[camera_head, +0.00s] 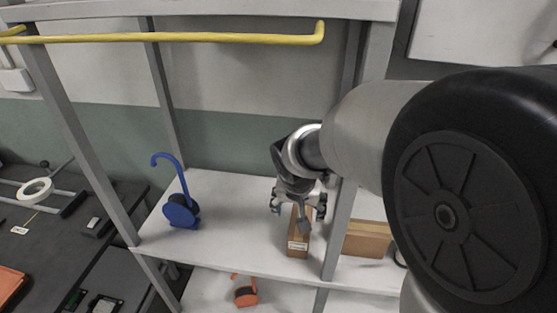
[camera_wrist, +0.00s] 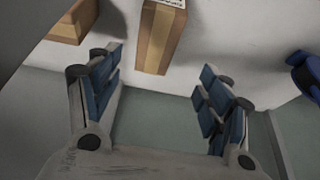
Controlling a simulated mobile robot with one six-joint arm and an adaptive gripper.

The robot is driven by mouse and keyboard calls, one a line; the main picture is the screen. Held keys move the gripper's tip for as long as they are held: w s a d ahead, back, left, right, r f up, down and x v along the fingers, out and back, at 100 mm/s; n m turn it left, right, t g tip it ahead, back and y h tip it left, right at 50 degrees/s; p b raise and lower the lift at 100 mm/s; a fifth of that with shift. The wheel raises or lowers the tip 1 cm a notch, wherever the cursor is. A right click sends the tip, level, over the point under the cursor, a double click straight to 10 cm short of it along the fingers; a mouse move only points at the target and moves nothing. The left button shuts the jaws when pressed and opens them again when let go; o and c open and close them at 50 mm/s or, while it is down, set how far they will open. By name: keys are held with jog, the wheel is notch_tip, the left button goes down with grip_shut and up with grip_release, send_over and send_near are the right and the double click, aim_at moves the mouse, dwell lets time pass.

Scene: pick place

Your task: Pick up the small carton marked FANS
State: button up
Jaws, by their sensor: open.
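A small brown carton (camera_head: 298,243) with a white label stands on the white shelf, just below my gripper in the head view; the label is too small to read. In the wrist view the carton (camera_wrist: 161,42) shows at the top middle, with a lighter tape strip and part of the label cut off by the frame edge. My gripper (camera_head: 299,211) is open and empty. In the wrist view its blue-padded fingers (camera_wrist: 160,82) are spread apart, with the carton beyond the gap between them. My gripper hides part of the carton in the head view.
A wider brown carton (camera_head: 367,240) lies to the right, behind a grey shelf post (camera_head: 340,230). A blue hooked object (camera_head: 181,211) stands to the left on the same shelf. An orange object (camera_head: 245,291) is on the lower shelf. A yellow bar (camera_head: 180,38) crosses above.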

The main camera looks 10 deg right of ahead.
aim_at(298, 245)
jog(key=b+x, duration=0.2)
jog(key=x, duration=0.6)
jog(key=shift+w+f, duration=0.1)
jog(key=shift+f, duration=0.2)
jog(key=x, duration=0.1)
jog(key=b+x, duration=0.1)
jog(key=x, duration=0.1)
jog(key=b+x, duration=0.1)
jog(key=shift+s+d+f, duration=0.25)
jog(key=shift+d+f, duration=0.1)
jog(key=shift+f, duration=0.1)
jog(key=shift+w+f, duration=0.2)
jog(key=shift+f, duration=0.05)
jog(key=shift+r, duration=0.1)
jog(key=shift+f+b, duration=0.3)
jog(key=shift+b, duration=0.3)
jog(key=shift+c, duration=0.2)
jog(key=c, duration=1.2)
jog(key=shift+c, duration=0.2)
